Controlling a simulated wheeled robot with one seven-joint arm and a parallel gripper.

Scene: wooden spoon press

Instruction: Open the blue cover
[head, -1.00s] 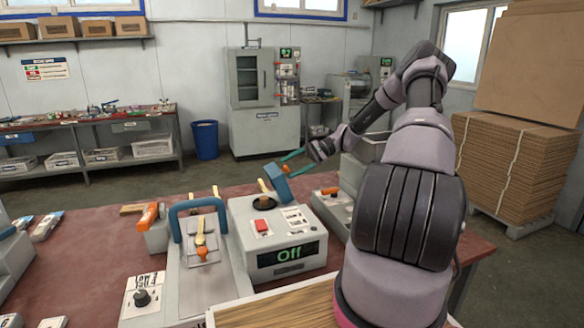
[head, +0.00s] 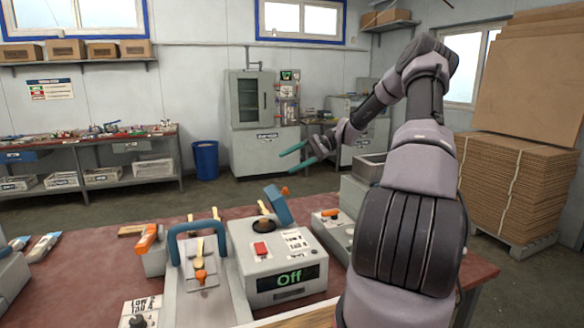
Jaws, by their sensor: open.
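The blue cover (head: 278,206) stands raised and tilted on top of the grey press box (head: 285,255), beside a round dark opening (head: 264,226). A small orange part shows at its upper right edge. My gripper (head: 287,161) has teal fingers spread apart with nothing between them. It hangs in the air above the blue cover in the picture, with a gap between them. The box has a red button (head: 261,249) and a display (head: 288,279) reading "Off".
A blue-handled press (head: 197,228) stands left of the box. An orange-handled tool (head: 146,240) is further left. Another grey machine (head: 331,225) with an orange lever stands right of the box. Cardboard stacks (head: 508,185) are behind at the right.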

